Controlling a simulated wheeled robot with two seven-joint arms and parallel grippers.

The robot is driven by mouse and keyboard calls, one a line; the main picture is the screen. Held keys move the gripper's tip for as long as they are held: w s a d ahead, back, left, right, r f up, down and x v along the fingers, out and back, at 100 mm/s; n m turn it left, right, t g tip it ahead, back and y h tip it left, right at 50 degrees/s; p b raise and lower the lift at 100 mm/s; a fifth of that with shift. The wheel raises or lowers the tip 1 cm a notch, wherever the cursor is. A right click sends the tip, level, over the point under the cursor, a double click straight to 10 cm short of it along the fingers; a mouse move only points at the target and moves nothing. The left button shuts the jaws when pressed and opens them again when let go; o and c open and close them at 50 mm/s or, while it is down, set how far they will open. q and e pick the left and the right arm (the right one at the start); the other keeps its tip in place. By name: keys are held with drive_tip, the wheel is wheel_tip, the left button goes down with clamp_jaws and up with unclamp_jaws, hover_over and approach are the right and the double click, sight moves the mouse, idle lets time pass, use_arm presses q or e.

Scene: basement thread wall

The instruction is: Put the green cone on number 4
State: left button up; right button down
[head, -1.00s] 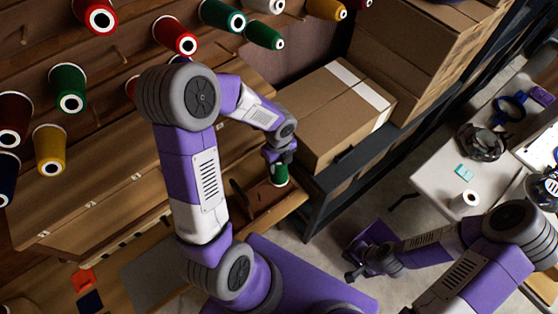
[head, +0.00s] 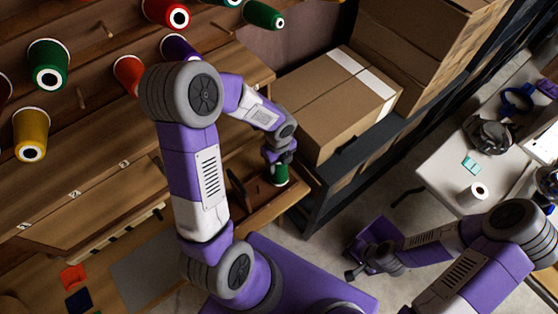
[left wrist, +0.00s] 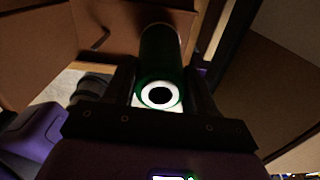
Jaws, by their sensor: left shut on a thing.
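My left gripper (head: 281,160) is shut on a green cone (head: 281,175), which hangs below it near the wooden ledge under the thread wall. In the left wrist view the green cone (left wrist: 162,62) sits between the two fingers of my left gripper (left wrist: 165,85), with its white ringed end facing the camera. I cannot tell whether the cone touches the ledge. My right gripper (head: 358,265) is low over the floor, away from the wall, and its jaw opening is unclear. No number 4 label can be made out.
Other cones sit on wall pegs, including a green one (head: 48,65), a yellow one (head: 31,134) and a red one (head: 167,14). A cardboard box (head: 335,105) stands right of the ledge. A white table (head: 450,170) with several items is at the right.

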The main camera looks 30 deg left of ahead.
use_arm(q)
drive_tip(key=shift+f, duration=0.25)
idle(0.4)
drive_tip(key=shift+f, duration=0.15)
drive_tip(key=o, duration=1.1)
drive_tip(key=shift+c, duration=0.2)
